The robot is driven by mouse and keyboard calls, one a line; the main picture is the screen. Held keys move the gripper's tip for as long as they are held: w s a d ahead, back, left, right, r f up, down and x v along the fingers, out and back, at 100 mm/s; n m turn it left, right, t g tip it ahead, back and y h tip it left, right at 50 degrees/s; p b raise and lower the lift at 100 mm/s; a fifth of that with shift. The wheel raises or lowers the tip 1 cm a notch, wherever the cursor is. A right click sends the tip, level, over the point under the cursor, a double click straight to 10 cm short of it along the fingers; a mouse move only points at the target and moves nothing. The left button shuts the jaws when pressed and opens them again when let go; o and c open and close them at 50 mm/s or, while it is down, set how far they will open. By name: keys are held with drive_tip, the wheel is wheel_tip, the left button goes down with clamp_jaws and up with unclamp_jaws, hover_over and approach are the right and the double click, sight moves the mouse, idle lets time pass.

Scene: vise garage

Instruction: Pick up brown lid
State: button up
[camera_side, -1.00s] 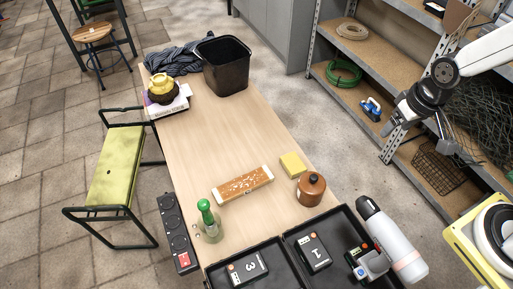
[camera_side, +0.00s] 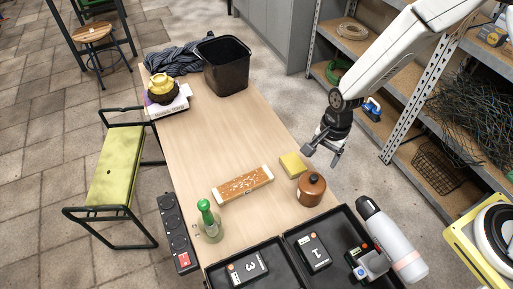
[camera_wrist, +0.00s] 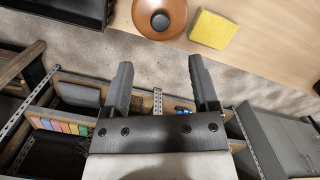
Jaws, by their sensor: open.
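A brown pot with a brown lid (camera_side: 311,180) and a dark knob stands near the right edge of the wooden table (camera_side: 195,150). In the wrist view the round brown lid (camera_wrist: 160,16) with its black knob is at the top, partly cut off by the frame edge. My gripper (camera_side: 322,154) is open and empty, above and behind the pot, near the table's right edge. In the wrist view its two fingers (camera_wrist: 157,80) stand apart with the floor between them, and the lid lies beyond their tips.
A yellow sponge (camera_side: 292,164) lies right beside the pot. A patterned box (camera_side: 243,185), a green-capped bottle (camera_side: 207,220) and black trays (camera_side: 283,262) are nearby. A black bin (camera_side: 224,65) stands at the far end. A metal shelf (camera_side: 395,130) is to the right.

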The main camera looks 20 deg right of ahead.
sight(314, 176)
drive_tip(key=shift+a+f+m, duration=0.35)
drive_tip(key=shift+f+m, duration=0.05)
drive_tip(key=shift+f, duration=0.15)
drive_tip(key=shift+f, duration=0.1)
drive_tip(key=shift+a+f, duration=0.15)
drive_tip(key=shift+f, duration=1.05)
drive_tip(key=shift+f, duration=0.1)
drive_tip(key=shift+s+a+f, duration=0.15)
drive_tip(key=shift+f, duration=1.1)
drive_tip(key=shift+s+a+f, duration=0.1)
drive_tip(key=shift+a+f, duration=0.05)
drive_tip(key=shift+f, duration=1.05)
clamp_jaws()
